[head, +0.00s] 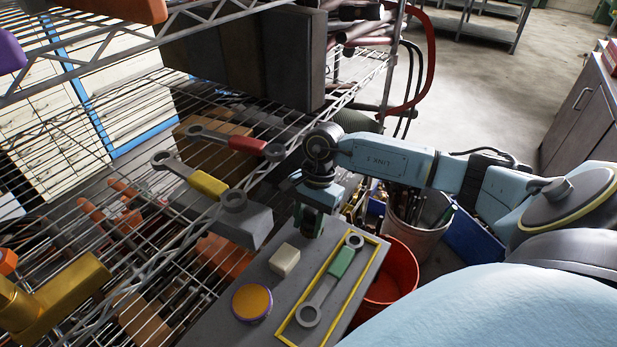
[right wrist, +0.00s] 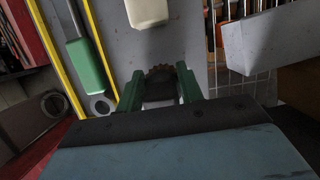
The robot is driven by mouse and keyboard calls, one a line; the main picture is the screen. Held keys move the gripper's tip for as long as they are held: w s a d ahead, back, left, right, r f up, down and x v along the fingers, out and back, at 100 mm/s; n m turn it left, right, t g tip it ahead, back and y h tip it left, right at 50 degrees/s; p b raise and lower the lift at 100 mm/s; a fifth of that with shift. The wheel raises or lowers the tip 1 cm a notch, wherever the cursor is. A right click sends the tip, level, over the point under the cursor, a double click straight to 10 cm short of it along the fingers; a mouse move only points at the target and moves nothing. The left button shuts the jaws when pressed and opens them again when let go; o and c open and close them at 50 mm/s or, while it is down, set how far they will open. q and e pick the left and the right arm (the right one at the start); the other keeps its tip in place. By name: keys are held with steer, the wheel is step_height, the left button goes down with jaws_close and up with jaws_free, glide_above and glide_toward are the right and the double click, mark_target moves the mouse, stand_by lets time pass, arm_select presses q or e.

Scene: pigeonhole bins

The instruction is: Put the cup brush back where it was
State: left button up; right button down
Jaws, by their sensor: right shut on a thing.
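My right gripper (head: 308,222) is above the grey bench top, near its far end. In the right wrist view its green fingers (right wrist: 160,100) are shut on a dark piece with a brownish, toothed rim, which looks like the cup brush (right wrist: 160,72). In the head view the gripper hides it, and I cannot tell whether it touches the bench. My left gripper is not in view.
The bench top (head: 222,328) holds a white block (head: 285,260), a purple-and-yellow disc (head: 252,303) and a green-handled wrench (head: 340,263) inside a yellow outline. Wire shelving with yellow-handled (head: 208,185) and red-handled (head: 247,144) wrenches stands left. A red bucket (head: 402,262) is right.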

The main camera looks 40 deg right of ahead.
mark_target(311, 209)
steer(key=shift+f+b, duration=0.4)
steer(key=shift+b, duration=0.05)
steer(key=c, duration=1.2)
jaws_free()
steer(key=shift+c, duration=0.2)
steer(key=shift+o, duration=0.2)
steer(key=o, duration=0.5)
steer(key=shift+p+v, duration=1.65)
steer(key=shift+v, duration=2.4)
steer(key=shift+f, duration=0.1)
